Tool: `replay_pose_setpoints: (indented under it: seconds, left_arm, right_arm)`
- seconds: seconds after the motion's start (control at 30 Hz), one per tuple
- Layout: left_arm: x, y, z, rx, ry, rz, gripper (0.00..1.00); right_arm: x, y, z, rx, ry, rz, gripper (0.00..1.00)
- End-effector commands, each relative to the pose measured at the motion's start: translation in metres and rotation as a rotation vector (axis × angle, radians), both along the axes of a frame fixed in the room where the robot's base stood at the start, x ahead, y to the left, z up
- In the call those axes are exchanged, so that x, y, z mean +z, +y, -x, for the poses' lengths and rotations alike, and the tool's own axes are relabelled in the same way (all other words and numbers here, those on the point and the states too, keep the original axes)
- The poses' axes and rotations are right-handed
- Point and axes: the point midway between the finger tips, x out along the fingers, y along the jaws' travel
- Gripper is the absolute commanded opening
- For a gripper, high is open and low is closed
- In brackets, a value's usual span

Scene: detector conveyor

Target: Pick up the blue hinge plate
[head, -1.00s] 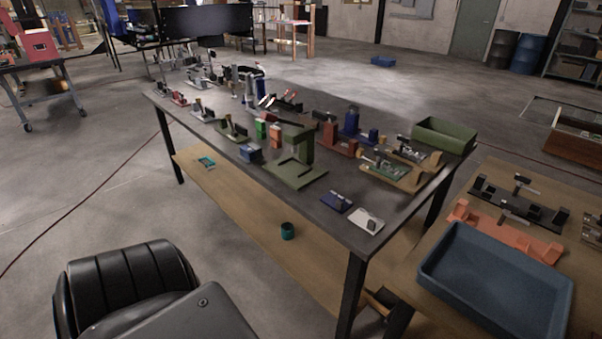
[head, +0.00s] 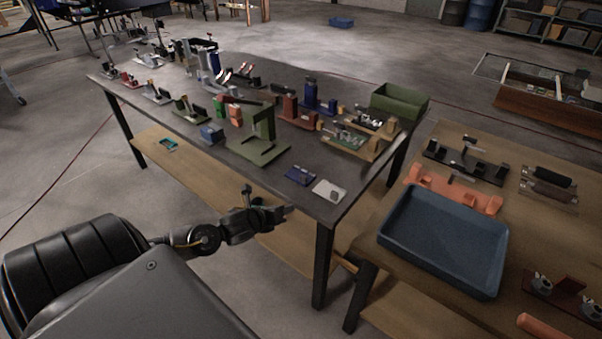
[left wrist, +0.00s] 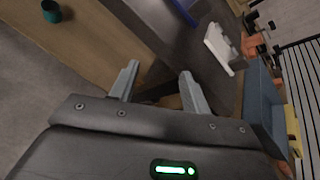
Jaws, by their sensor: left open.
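The blue hinge plate (head: 300,175) lies on the dark tabletop (head: 340,160) near its front right corner, left of a white hinge plate (head: 328,191). In the left wrist view a blue piece (left wrist: 184,10), seemingly that plate, is cut off at the top edge, and the white plate (left wrist: 222,46) is right of it. My left gripper (head: 284,210) is in front of the table's front edge, apart from the blue plate. In the left wrist view its two fingers (left wrist: 160,76) are spread with nothing between them. My right gripper is not in view.
A green stand (head: 262,140) and a small blue block (head: 212,134) stand left of the blue plate. A blue tray (head: 440,245) sits on the wooden table at right. A green bin (head: 400,103) is at the far right corner. Below is a wooden shelf (head: 200,172) with a teal item.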

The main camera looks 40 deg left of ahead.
Motion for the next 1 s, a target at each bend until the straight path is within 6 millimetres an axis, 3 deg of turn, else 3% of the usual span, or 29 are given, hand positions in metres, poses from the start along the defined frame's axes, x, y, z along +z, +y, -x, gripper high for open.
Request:
replay_pose_setpoints:
  seconds: [0.03,0.1,0.3,0.47,0.8,1.0]
  left_arm:
    - [0.021,0.000,-0.006,-0.070,-0.024,-0.094,0.47]
    - [0.042,0.001,-0.013,-0.154,-0.052,-0.214,0.47]
    - [0.074,0.003,-0.024,-0.291,-0.101,-0.429,0.47]
    - [0.077,0.003,-0.026,-0.306,-0.106,-0.458,0.47]
    - [0.061,0.005,-0.069,-0.302,-0.107,-0.454,0.47]
    - [0.055,0.005,-0.077,-0.304,-0.106,-0.453,0.47]
  right_arm:
    - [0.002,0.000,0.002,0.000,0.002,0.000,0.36]
    - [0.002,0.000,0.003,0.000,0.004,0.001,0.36]
    - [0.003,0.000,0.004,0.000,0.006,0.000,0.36]
    - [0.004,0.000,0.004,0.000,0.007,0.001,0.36]
    - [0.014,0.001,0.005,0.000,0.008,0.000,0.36]
    - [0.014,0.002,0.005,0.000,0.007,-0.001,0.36]
